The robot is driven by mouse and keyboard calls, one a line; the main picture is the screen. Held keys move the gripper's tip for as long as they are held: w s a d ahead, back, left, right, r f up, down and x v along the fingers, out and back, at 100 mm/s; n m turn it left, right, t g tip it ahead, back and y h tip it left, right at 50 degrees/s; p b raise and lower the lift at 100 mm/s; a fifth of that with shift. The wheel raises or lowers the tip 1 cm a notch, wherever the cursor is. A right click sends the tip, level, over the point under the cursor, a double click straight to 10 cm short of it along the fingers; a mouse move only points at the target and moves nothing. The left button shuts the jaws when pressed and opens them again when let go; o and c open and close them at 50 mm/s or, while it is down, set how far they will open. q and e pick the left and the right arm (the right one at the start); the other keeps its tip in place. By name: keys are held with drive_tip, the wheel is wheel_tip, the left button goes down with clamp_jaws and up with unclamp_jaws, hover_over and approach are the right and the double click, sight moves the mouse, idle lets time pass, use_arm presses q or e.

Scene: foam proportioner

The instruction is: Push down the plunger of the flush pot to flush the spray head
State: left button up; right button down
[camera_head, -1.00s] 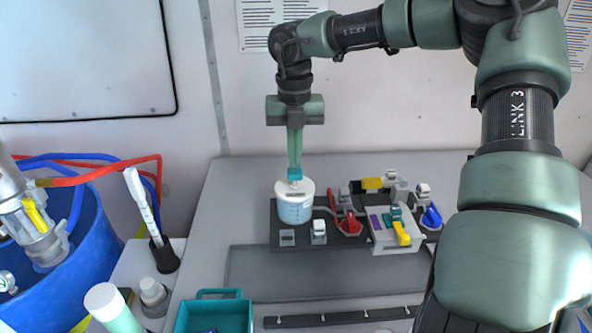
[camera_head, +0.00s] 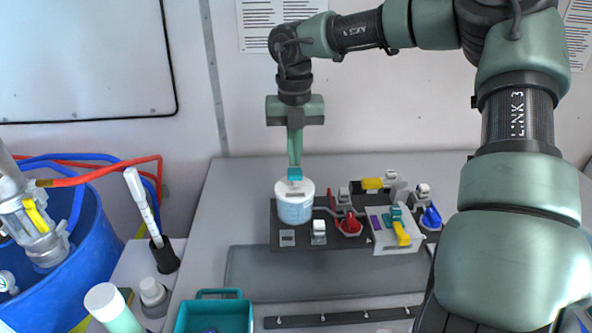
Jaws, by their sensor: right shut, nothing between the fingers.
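The flush pot (camera_head: 295,209) is a white, translucent round pot with a pale bluish lower part. It stands at the left end of a dark panel on the bench. My right gripper (camera_head: 295,172) points straight down above the middle of the pot's lid. Its fingers are shut, with teal tips at or just above the lid. The plunger itself is hidden under the fingertips, and I cannot tell whether they touch it. I cannot make out the spray head for certain. My left gripper is out of view.
Right of the pot are a red-handled valve (camera_head: 349,223), a grey block with a yellow lever (camera_head: 401,232) and a blue-handled valve (camera_head: 431,217). A teal tray (camera_head: 214,315), a white-and-black probe (camera_head: 150,220) and a blue drum (camera_head: 80,260) stand at left. The bench front is mostly clear.

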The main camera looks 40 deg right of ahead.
sight(295, 171)
drive_tip(key=shift+f, duration=0.1)
idle(0.4)
drive_tip(key=shift+f+b, duration=1.7)
drive_tip(key=shift+f, duration=0.05)
drive_tip(key=shift+r, duration=0.1)
drive_tip(key=shift+r+p, duration=2.4)
drive_tip(key=shift+r, duration=1.65)
drive_tip(key=shift+f, duration=0.1)
